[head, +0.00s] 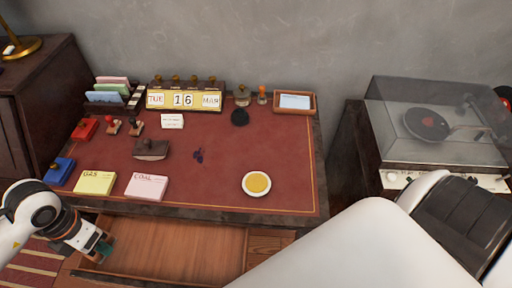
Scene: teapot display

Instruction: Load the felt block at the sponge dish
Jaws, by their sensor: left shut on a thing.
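The sponge dish (246,191) is a round white dish with a yellow sponge (257,182) in it, on the front right part of the red desk top. My left gripper (101,247) is at the lower left, low in front of the desk and over the open drawer's left end. It is shut on a small dark green block (106,246), which looks like the felt block; the fingers hide much of it. The block is well apart from the dish, to its left and nearer me. My right gripper is not in view.
The open wooden drawer (175,246) juts from the desk (225,150). Yellow (95,183) and pink (146,187) note pads, a blue box (60,170) and a brown blotter (151,148) stand left of the dish. The desk around the dish is clear. A record player (430,125) stands right.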

